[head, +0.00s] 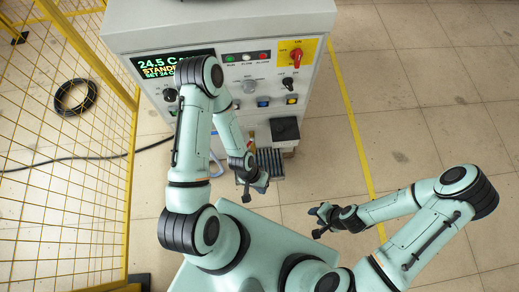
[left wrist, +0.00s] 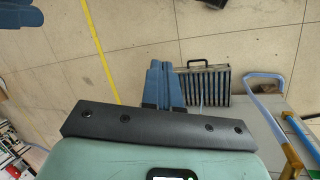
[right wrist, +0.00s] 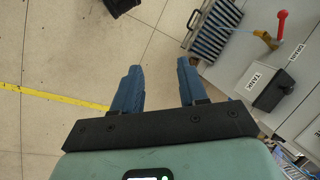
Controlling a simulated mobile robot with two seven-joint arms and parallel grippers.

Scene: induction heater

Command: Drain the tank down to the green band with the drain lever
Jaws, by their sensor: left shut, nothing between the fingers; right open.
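The red drain lever (right wrist: 282,24) shows in the right wrist view, pointing up in the picture from a brass valve (right wrist: 266,39) beside a DRAIN label (right wrist: 297,52). A black box (right wrist: 274,92) with a TANK label (right wrist: 261,77) sits on the machine front. The box also shows in the head view (head: 285,128). I cannot make out the green band or the tank level. My left gripper (head: 246,195) is shut and empty, in front of the machine's floor-level grate; its fingers (left wrist: 165,65) are together. My right gripper (head: 317,222) is open and empty, right of the left one and apart from the lever.
The slatted grate (head: 269,163) lies at the machine's foot. The cabinet (head: 215,25) carries a lit display (head: 165,65) and a red rotary switch (head: 296,54). A yellow mesh fence (head: 65,130) stands at the left. The floor right of the yellow line (head: 350,125) is clear.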

